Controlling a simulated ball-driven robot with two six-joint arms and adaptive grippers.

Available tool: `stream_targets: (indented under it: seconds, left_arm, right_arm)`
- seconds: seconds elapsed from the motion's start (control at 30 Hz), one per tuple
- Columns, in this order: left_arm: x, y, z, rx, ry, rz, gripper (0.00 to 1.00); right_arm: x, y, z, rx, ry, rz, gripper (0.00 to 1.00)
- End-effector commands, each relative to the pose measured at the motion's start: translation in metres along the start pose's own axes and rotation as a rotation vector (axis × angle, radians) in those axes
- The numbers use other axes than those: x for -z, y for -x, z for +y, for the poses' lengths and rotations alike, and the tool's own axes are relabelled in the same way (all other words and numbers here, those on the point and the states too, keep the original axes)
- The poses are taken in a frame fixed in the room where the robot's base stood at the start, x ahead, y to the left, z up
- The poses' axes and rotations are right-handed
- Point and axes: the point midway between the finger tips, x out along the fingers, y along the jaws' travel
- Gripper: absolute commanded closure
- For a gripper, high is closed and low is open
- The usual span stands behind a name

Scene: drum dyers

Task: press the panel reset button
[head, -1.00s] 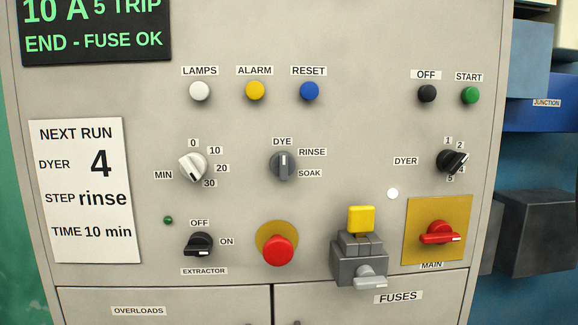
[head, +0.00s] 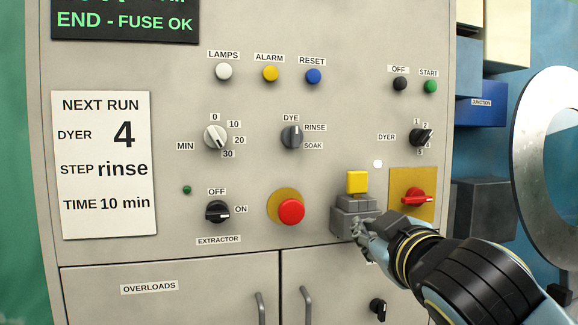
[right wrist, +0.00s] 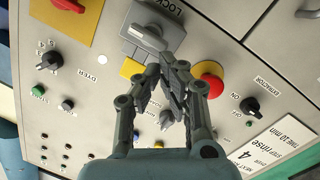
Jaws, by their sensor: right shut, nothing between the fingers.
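The blue reset button (head: 313,76) sits under the RESET label in the upper middle of the grey panel (head: 350,110), right of the yellow alarm button (head: 270,74) and white lamps button (head: 223,71). My right gripper (head: 362,226) is shut and empty. In the head view it is at the lower right, in front of the grey lock block (head: 343,222) and well below the reset button. In the right wrist view the closed fingers (right wrist: 168,75) meet near the yellow part of the lock block. My left gripper is not in view.
Right of the lock block is the red main switch (head: 418,197). The red mushroom button (head: 291,211) stands out left of it. Several knobs fill the panel's middle. Cabinet doors with handles (head: 308,306) lie below. The panel's upper part is unobstructed.

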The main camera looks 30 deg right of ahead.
Motion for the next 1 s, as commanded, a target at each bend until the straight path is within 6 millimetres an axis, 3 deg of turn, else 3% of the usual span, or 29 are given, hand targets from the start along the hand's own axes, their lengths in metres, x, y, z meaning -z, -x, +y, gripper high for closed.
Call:
stream_targets:
  seconds: [0.23, 0.4, 0.5, 0.7, 1.0]
  left_arm:
    - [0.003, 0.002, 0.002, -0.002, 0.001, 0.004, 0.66]
    - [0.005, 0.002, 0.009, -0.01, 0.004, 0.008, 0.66]
    - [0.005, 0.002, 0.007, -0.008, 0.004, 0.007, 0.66]
    - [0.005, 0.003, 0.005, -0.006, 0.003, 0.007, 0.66]
    - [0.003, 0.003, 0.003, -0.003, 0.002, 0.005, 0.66]
  right_arm:
    - [0.103, -0.001, 0.047, -0.174, 0.1, 0.349, 1.0]
    - [0.172, 0.017, 0.069, -0.289, 0.202, 0.592, 1.0]
    - [0.203, 0.031, 0.076, -0.341, 0.261, 0.707, 1.0]
    - [0.235, 0.049, 0.081, -0.398, 0.34, 0.838, 1.0]
    - [0.24, 0.051, 0.081, -0.406, 0.353, 0.857, 1.0]
